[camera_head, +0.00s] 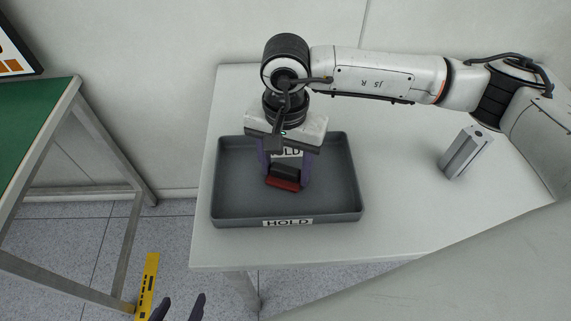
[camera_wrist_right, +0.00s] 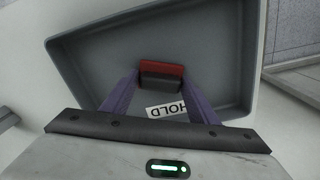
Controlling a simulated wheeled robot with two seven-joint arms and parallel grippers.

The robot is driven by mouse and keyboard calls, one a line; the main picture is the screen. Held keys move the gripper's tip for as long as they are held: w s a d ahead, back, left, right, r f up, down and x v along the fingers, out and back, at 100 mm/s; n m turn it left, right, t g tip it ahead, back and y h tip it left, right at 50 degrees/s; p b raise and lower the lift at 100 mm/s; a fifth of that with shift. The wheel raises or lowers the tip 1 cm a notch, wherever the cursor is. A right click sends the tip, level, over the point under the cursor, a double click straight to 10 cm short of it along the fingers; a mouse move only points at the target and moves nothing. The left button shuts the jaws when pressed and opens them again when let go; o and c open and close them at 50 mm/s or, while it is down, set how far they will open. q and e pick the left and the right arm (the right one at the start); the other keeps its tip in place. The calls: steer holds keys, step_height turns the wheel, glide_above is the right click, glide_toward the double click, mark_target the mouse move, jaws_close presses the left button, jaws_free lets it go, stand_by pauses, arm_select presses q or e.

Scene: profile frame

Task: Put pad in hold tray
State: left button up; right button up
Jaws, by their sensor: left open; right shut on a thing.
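The pad, a small block with a red part and a black part (camera_head: 283,184), is inside the grey hold tray (camera_head: 287,215), near its middle. The tray has HOLD labels and stands on the white table. My right gripper (camera_head: 286,175) points down into the tray, its purple fingers shut on the pad. In the right wrist view the pad (camera_wrist_right: 161,68) sits between the fingertips, over the tray floor (camera_wrist_right: 205,50). I cannot tell whether it touches the floor. My left gripper (camera_head: 181,308) shows only its dark fingertips at the bottom edge, apart and empty.
A grey upright metal profile (camera_head: 466,151) stands on the white table (camera_head: 400,215), right of the tray. A green-topped table (camera_head: 36,125) is at the left. A yellow level-like bar (camera_head: 147,285) is low at the left. The table between tray and profile is clear.

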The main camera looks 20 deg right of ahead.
mark_target(285, 167)
steer(key=shift+f, duration=0.1)
steer(key=o, duration=0.8)
steer(key=shift+f+b, duration=0.1)
steer(key=shift+b, duration=0.2)
steer(key=o, duration=0.4)
steer(key=shift+r+p, duration=0.4)
steer(key=shift+p, duration=0.05)
step_height(285, 167, up, 12)
steer(key=shift+f+b, duration=0.15)
steer(key=shift+b, duration=0.55)
